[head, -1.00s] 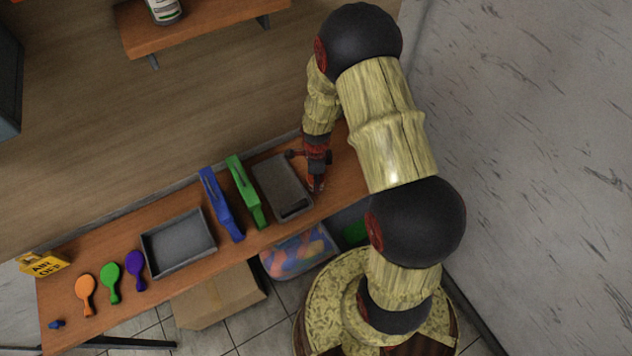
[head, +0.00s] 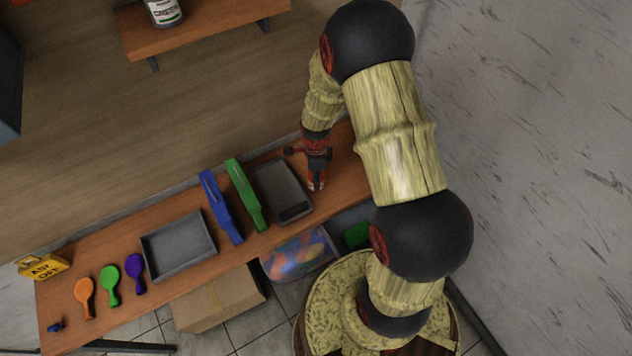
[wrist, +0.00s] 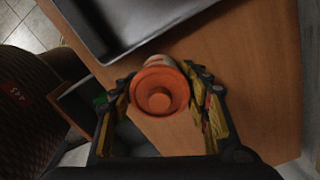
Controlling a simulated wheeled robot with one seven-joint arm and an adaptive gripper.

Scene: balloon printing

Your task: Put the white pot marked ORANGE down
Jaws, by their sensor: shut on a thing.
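My gripper (head: 316,180) is at the right end of the wooden table, close beside the right side of a grey tray. In the wrist view my gripper (wrist: 162,100) is shut around the white pot (wrist: 158,61), one finger on each side. The pot's orange round top (wrist: 160,92) faces the camera and hides most of its white body. The pot also shows small and partly covered at my fingertips in the head view (head: 317,184). Its ORANGE marking cannot be read. I cannot tell whether its base touches the table.
Green (head: 246,196) and blue (head: 221,207) stands, another grey tray (head: 145,258) and several coloured paddle-shaped balloons lie to the left. Bare table (head: 347,170) lies right of my gripper; the front edge is near.

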